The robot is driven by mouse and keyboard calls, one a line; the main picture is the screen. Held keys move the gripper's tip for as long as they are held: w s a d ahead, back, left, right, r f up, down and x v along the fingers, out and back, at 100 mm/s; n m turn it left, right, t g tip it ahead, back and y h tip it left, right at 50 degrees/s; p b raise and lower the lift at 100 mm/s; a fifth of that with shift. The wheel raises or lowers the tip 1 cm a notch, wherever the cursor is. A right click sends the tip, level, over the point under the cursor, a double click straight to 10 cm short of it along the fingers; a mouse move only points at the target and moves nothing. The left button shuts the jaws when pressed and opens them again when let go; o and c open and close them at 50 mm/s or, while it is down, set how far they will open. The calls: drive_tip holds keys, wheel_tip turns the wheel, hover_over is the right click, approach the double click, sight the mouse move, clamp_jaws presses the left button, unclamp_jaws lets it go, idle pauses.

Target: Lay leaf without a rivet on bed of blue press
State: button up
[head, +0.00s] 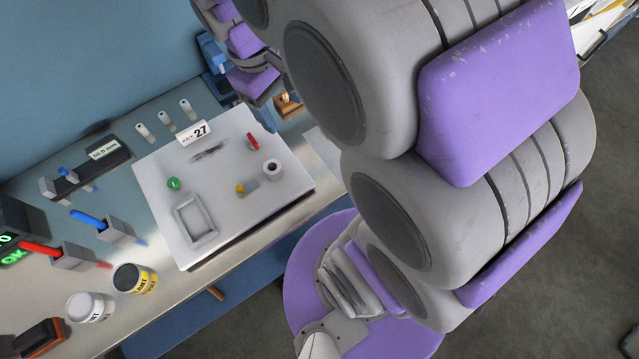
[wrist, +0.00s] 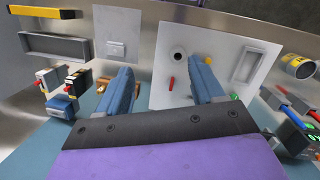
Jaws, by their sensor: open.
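A pale board (head: 225,218) with a "KEY 27" card lies on the bench and also shows in the wrist view (wrist: 220,58). On it, a thin grey metal piece (head: 210,151) lies near the card. Another small grey piece (head: 249,187) has a yellow spot beside it. I cannot tell surely which is the leaf without a rivet. A grey block with a blue handle (head: 88,219), possibly the blue press, stands left of the board; its bed is not clear.
A red-handled block (head: 70,256) stands beside the blue-handled one. A dark jar (head: 135,279) and a white jar (head: 90,306) stand in front. Several small items stand behind.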

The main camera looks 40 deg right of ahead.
drive_tip(key=s+a+f+m, duration=0.1)
drive_tip(key=s+f, duration=0.1)
drive_tip(key=s, duration=0.5)
drive_tip(key=s+a+f+m+y, duration=0.1)
drive_tip(key=s+f+m, duration=0.1)
drive_tip(key=s, duration=0.6)
drive_tip(key=shift+s+a+f+m+y, duration=0.25)
drive_tip(key=shift+a+f+m+y, duration=0.05)
drive_tip(key=shift+f, duration=0.1)
